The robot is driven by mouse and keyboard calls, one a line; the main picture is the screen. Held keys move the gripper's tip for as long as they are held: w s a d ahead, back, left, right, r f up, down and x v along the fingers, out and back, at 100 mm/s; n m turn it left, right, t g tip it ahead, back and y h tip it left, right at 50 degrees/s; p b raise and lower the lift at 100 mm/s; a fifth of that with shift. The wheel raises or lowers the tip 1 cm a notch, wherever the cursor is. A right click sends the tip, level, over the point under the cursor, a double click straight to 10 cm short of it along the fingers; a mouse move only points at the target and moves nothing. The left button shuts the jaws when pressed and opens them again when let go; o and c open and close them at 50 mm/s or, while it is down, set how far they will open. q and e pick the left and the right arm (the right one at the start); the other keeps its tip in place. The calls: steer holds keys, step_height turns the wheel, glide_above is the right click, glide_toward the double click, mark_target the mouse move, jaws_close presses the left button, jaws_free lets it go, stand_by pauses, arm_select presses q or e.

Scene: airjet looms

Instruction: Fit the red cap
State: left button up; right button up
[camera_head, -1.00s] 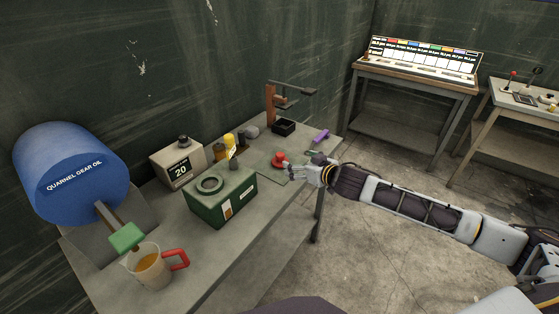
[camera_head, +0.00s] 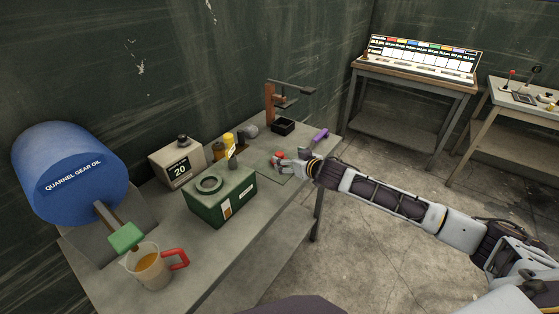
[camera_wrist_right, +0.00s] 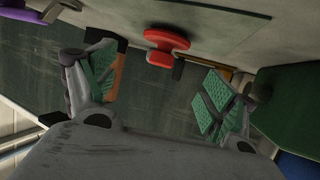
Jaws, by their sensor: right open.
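The red cap (camera_head: 279,154) lies on the workbench, partly hidden by my right gripper (camera_head: 283,163) in the head view. In the right wrist view the red cap (camera_wrist_right: 166,41) has a round flange and a narrower knob. It sits between and beyond the two green-padded fingers of my right gripper (camera_wrist_right: 157,88), which are spread apart and do not touch it. The green box (camera_head: 222,196), with a round ring opening on top, stands left of the cap on the bench. My left gripper is not in view.
The workbench (camera_head: 245,251) also carries a timer box reading 20 (camera_head: 177,161), a yellow bottle (camera_head: 229,141), a black tray (camera_head: 283,127) and a purple item (camera_head: 320,135). A measuring jug (camera_head: 152,270) stands below the blue drum (camera_head: 68,172).

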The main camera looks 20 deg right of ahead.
mark_target(282, 157)
steer(key=shift+x, duration=1.05)
steer(key=shift+x, duration=2.55)
steer(key=shift+s+a+f, duration=0.1)
steer(key=shift+f, duration=0.15)
steer(key=c, duration=1.2)
steer(key=shift+r, duration=0.1)
